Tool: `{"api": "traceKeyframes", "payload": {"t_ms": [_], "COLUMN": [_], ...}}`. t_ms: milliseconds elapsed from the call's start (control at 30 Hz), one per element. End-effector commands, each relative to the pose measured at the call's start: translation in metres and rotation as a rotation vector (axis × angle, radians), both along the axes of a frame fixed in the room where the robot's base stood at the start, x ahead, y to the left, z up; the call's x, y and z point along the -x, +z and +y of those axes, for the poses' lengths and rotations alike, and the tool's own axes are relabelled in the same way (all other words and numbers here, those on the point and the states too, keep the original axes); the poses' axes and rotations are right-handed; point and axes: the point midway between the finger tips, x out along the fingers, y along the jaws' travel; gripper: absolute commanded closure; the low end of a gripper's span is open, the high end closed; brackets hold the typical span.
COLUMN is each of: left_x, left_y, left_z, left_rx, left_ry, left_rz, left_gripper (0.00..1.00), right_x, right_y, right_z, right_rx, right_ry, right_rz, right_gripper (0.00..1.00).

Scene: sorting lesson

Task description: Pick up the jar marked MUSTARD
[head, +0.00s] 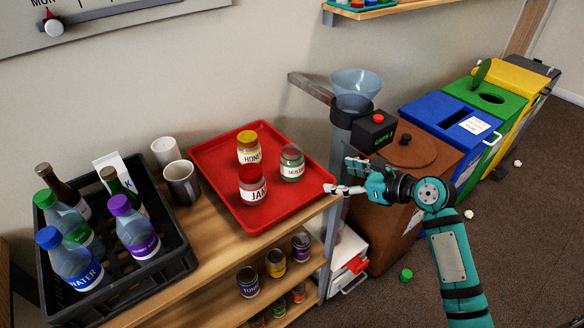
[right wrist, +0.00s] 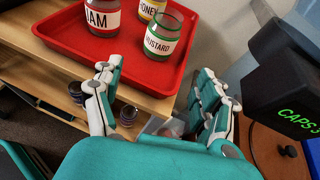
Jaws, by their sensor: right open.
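My right gripper (head: 339,178) is open and empty, just off the tray's right edge and apart from the jar. In the right wrist view the fingers (right wrist: 160,105) are spread below the jar. My left gripper is not in view.
A black crate (head: 176,238) of bottles and two mugs (head: 181,184) stand left of the tray. Several tins (head: 247,282) sit on the shelf below. A grey pipe with a funnel (head: 356,83), a black CAPS box (head: 374,131) and bins (head: 449,124) stand behind and right of my gripper.

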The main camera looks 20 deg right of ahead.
Motion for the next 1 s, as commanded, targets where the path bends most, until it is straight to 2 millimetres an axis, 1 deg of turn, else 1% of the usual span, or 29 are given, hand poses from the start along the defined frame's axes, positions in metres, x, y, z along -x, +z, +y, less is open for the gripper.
{"api": "traceKeyframes", "payload": {"t_ms": [67, 167, 500, 633, 867, 1000], "left_x": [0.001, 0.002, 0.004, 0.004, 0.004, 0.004], "left_y": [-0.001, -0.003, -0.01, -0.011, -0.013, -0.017], "left_z": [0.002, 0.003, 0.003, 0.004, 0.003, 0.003], "left_rx": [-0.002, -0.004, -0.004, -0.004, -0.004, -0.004], "left_ry": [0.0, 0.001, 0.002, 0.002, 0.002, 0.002], "left_rz": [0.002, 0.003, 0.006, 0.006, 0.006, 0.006], "left_gripper": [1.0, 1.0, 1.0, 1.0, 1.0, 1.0], "right_x": [-0.006, -0.02, -0.077, -0.091, -0.103, -0.12], "right_y": [0.003, -0.003, -0.032, -0.039, -0.046, -0.056], "right_z": [0.002, 0.01, 0.045, 0.054, 0.061, 0.072], "right_rx": [-0.033, -0.041, -0.037, -0.036, -0.034, -0.034], "right_ry": [-0.009, -0.012, -0.011, -0.012, -0.011, -0.011], "right_rz": [0.004, 0.005, 0.006, 0.006, 0.006, 0.006], "right_gripper": [0.26, 0.26, 0.26, 0.26, 0.26, 0.26]}}
